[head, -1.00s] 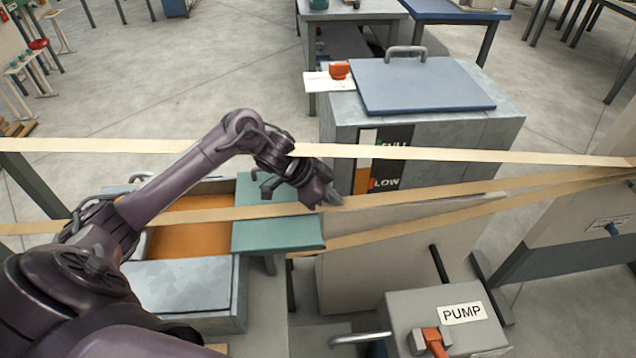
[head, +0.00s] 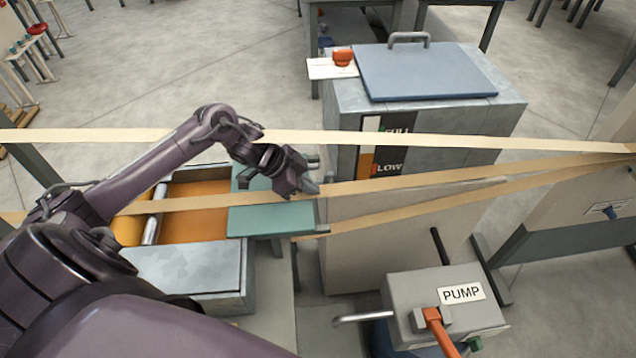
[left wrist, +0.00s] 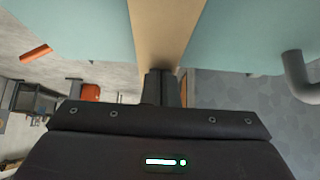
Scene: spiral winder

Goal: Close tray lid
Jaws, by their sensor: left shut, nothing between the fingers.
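The tray (head: 243,284) is an open grey metal box at lower left with orange contents. Its teal lid (head: 270,220) lies over the tray's right end and sticks out to the right; the left part of the tray is uncovered. A tan strip crosses over the lid. My left gripper (head: 312,186) is shut and empty, at the lid's right edge. In the left wrist view its fingertips (left wrist: 161,88) are close to the strip and the teal lid (left wrist: 75,25); I cannot tell whether they touch. My right gripper is not in view.
Tan strips (head: 430,145) run across the scene at arm height. A grey tank with a blue lid (head: 425,72) stands behind right. A pump box (head: 440,290) with an orange lever is at the lower right. A metal roller (head: 155,213) lies at the tray's left.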

